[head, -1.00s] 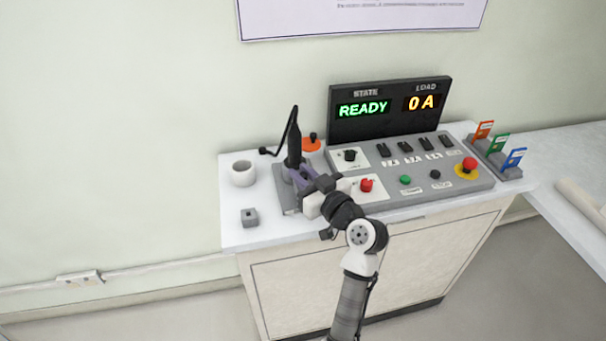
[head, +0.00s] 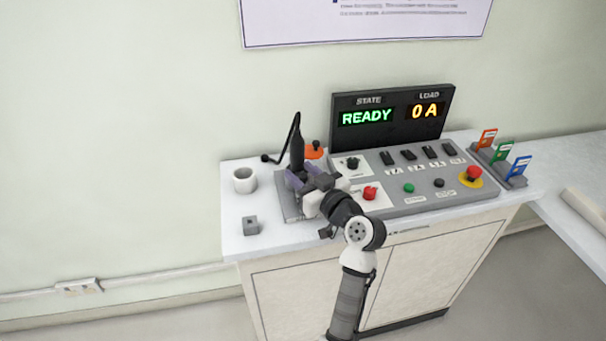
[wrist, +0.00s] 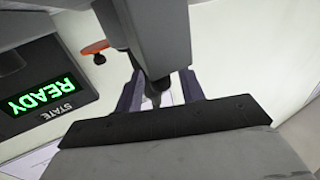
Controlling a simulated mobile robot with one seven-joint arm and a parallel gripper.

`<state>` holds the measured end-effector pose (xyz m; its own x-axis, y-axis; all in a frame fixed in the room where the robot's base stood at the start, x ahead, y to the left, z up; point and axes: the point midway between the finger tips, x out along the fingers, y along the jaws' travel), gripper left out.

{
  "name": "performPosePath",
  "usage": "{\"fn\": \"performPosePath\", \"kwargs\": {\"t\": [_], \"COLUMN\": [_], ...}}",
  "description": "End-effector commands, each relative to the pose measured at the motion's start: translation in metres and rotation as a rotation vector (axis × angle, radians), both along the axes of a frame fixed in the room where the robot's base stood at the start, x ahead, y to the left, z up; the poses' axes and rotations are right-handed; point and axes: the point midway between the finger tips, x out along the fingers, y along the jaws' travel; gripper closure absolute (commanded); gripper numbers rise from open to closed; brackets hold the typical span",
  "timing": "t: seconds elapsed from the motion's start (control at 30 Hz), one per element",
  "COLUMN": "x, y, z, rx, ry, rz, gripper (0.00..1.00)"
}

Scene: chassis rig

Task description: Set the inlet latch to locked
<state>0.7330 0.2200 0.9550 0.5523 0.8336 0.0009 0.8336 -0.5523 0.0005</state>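A black upright plug (head: 297,152) with a cable stands on a grey mount at the left of the console. My gripper (head: 305,180) is at the lower part of this plug, its purple fingers on either side. In the wrist view my gripper (wrist: 162,92) has its fingers apart, with a dark narrow part between them and no clear contact. A grey block (wrist: 155,35) fills the top of that view. An orange part with a black knob (head: 314,151) sits just behind the plug; I cannot tell whether it is the inlet latch. My gripper hides much of the mount.
The console panel (head: 420,185) with switches and buttons lies to the right, under a display (head: 392,114) reading READY and 0 A. A white cup (head: 244,181) and a small grey block (head: 250,226) stand left. Coloured tags (head: 503,150) stand at the far right.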

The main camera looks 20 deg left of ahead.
Motion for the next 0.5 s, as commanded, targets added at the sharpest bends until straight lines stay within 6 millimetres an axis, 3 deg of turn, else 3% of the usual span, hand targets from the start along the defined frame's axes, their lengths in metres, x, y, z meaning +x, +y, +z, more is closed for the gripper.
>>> {"fn": "performPosePath", "kwargs": {"t": [0.23,0.5], "x": [-0.009,-0.042], "y": [-0.015,-0.066], "z": [-0.003,-0.004], "rx": [-0.001,-0.001], "ry": [0.0,-0.002], "rz": [-0.004,-0.005], "gripper": [0.61,0.61]}}
